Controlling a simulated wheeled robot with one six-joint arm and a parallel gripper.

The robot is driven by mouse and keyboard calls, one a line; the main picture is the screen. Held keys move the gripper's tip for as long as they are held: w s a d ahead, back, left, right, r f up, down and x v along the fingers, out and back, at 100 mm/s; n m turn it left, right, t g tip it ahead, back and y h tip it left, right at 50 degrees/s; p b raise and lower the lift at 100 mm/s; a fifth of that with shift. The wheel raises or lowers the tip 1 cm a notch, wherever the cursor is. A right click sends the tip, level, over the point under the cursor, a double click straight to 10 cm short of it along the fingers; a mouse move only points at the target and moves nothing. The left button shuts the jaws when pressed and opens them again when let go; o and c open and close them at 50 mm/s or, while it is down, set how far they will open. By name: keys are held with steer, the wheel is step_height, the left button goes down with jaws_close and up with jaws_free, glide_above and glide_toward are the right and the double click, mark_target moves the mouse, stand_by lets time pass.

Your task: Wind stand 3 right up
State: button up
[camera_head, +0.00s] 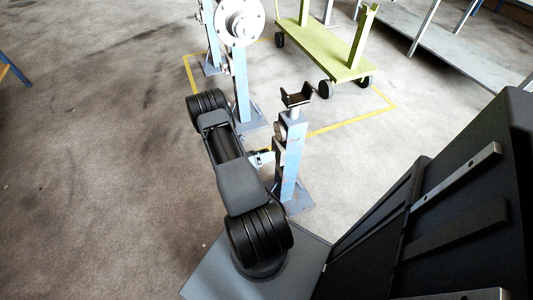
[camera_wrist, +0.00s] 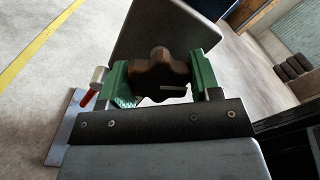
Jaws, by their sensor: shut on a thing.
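The nearest blue stand (camera_head: 291,160) stands upright on a flat base plate, with a dark forked cradle (camera_head: 297,98) on top. I see no number on it, so I cannot confirm that it is stand 3. My gripper (camera_head: 266,156) is at the left side of its post. In the wrist view the green jaws of my gripper (camera_wrist: 160,80) are shut on a dark brown lobed knob (camera_wrist: 160,74), one jaw on each side. A metal pin with a red part (camera_wrist: 90,97) shows left of the jaws. The cradle is empty.
Another blue stand (camera_head: 241,85) with a pale round hub (camera_head: 240,20) is behind, and a further stand (camera_head: 210,40) beyond it. A green cart (camera_head: 330,62) stands at the back. A yellow line (camera_head: 330,127) marks the floor. Floor at left is clear.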

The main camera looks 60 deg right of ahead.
steer(key=n+p, duration=0.1)
steer(key=n, duration=0.5)
steer(key=shift+w+r, duration=0.1)
steer(key=n+p, duration=0.1)
steer(key=n, duration=0.5)
steer(key=shift+n, duration=0.4)
steer(key=n+p, duration=0.1)
steer(key=n, duration=1.1)
steer(key=shift+n+p, duration=0.3)
steer(key=shift+p, duration=0.05)
steer(key=shift+n, duration=0.3)
steer(key=o, duration=0.9)
